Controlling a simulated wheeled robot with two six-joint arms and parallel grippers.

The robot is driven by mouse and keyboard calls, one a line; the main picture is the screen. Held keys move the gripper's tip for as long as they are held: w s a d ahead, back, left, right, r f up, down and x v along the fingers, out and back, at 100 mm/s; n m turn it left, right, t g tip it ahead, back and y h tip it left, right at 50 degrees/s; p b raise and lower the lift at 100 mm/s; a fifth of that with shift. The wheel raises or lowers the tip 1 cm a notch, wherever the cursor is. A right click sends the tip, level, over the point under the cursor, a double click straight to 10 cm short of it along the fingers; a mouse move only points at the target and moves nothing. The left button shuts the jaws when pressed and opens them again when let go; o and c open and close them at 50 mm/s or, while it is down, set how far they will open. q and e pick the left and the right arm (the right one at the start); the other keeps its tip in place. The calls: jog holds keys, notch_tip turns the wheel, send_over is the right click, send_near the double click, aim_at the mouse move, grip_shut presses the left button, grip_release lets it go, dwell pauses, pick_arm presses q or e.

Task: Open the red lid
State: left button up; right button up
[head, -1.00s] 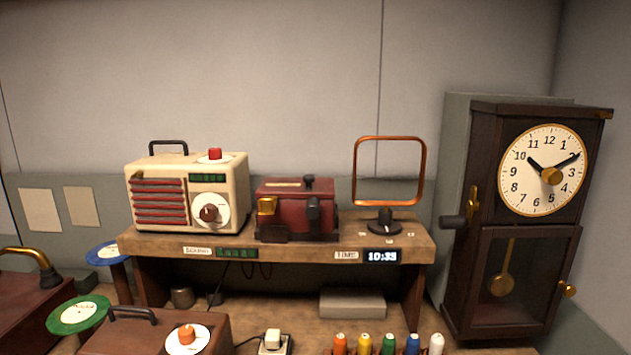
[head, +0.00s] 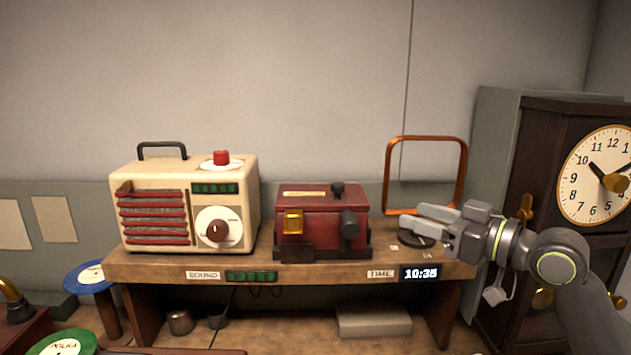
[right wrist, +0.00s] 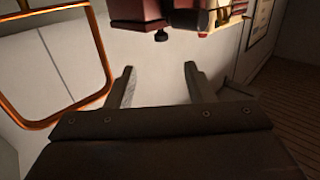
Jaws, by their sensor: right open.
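The red box (head: 322,222) sits on the wooden shelf, and its red lid (head: 300,199) looks closed. A dark knob (head: 338,188) stands on the lid, a brass latch (head: 293,222) is on the front left, and a dark cylinder (head: 349,224) is on the front right. My right gripper (head: 411,217) is open and empty, to the right of the box and apart from it, in front of the copper frame's base. In the right wrist view the open fingers (right wrist: 159,70) show, with part of the red box (right wrist: 138,12) at the top edge. My left gripper is not in view.
A cream radio (head: 185,205) stands close on the box's left. The copper frame (head: 464,170) rises behind my right gripper. A clock cabinet (head: 540,180) stands at the right. The wall above the box is clear.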

jog(key=p, duration=0.4)
send_near(343, 186)
jog(key=p+x, duration=0.2)
jog(key=x, duration=0.6)
jog(key=shift+r, duration=0.1)
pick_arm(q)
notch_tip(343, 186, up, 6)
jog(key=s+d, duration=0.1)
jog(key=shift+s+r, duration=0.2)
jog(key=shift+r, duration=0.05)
pick_arm(e)
jog(key=shift+w+a, duration=0.35)
jog(key=shift+w, duration=0.05)
jog(key=shift+c, duration=0.2)
grip_shut()
